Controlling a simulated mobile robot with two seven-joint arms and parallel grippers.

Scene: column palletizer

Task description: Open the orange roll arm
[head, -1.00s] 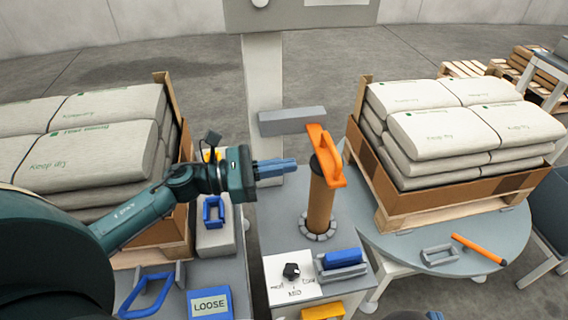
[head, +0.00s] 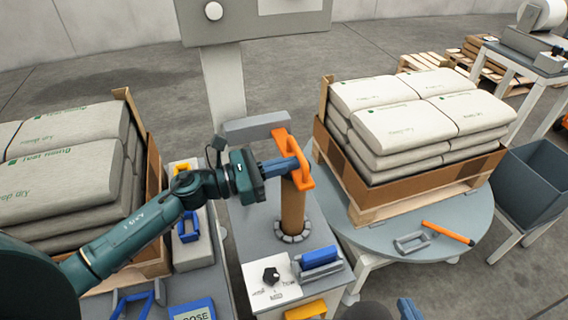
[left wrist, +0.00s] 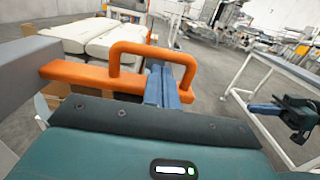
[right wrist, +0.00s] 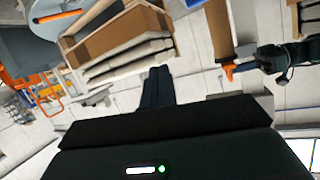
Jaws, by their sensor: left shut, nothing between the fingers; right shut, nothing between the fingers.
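The orange roll arm (head: 291,150) sits at the top of the brown upright roll (head: 293,208) on the grey machine. In the left wrist view the roll arm (left wrist: 85,76) is a flat bar with a raised loop handle. My left gripper (head: 287,167) is shut, its blue fingers right at the handle. In the left wrist view its fingers (left wrist: 166,84) overlap the loop opening near the right leg; whether they touch it I cannot tell. My right gripper (head: 408,309) is at the bottom edge of the head view, low and away from the arm; its shut fingers (right wrist: 157,87) hold nothing.
A grey block (head: 257,127) adjoins the roll arm. A mode knob panel (head: 271,283) and blue handle (head: 320,258) are in front. A pallet of sacks (head: 420,115) stands right on the round table (head: 380,235). An orange-handled tool (head: 447,233) lies there. More sacks stand left.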

